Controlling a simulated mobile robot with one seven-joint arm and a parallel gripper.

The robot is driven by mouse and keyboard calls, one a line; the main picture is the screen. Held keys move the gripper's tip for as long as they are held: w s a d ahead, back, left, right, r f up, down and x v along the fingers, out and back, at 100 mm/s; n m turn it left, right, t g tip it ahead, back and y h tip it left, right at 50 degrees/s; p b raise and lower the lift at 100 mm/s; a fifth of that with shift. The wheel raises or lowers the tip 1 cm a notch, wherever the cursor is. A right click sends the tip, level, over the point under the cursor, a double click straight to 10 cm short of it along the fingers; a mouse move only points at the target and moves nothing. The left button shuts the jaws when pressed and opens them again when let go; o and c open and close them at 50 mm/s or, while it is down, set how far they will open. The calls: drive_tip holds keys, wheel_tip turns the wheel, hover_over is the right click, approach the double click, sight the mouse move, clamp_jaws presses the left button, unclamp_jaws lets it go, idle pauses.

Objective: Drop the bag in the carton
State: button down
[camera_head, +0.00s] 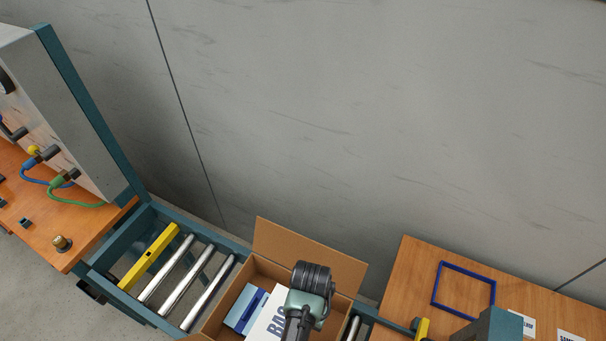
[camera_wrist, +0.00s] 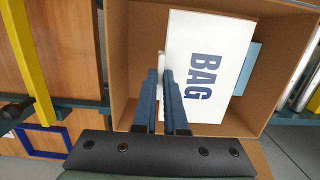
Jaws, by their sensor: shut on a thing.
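The white bag (camera_wrist: 215,60) with dark "BAG" lettering shows in the wrist view, inside the outline of the carton (camera_wrist: 128,65). My gripper (camera_wrist: 162,74) points down into the carton, its blue fingers shut on the bag at its left side. In the head view the bag (camera_head: 262,322) shows left of my wrist, within the open brown carton (camera_head: 308,257), partly hidden by my wrist and the frame edge. How far the bag is above the carton floor cannot be told.
A light-blue item (camera_head: 243,310) lies in the carton beside the bag. Metal rollers (camera_head: 188,270) and a yellow bar (camera_head: 150,257) are left of the carton. A wooden table with a blue frame (camera_head: 464,264) stands right. A grey wall is behind.

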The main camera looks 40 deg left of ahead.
drive_tip(key=c, duration=0.9)
unclamp_jaws()
drive_tip(key=shift+r, duration=0.1)
wheel_tip(320, 180, up, 13)
drive_tip(key=w+p, duration=0.1)
drive_tip(key=shift+w+a, duration=0.15)
drive_tip(key=shift+w, duration=0.1)
drive_tip(key=shift+w, duration=0.1)
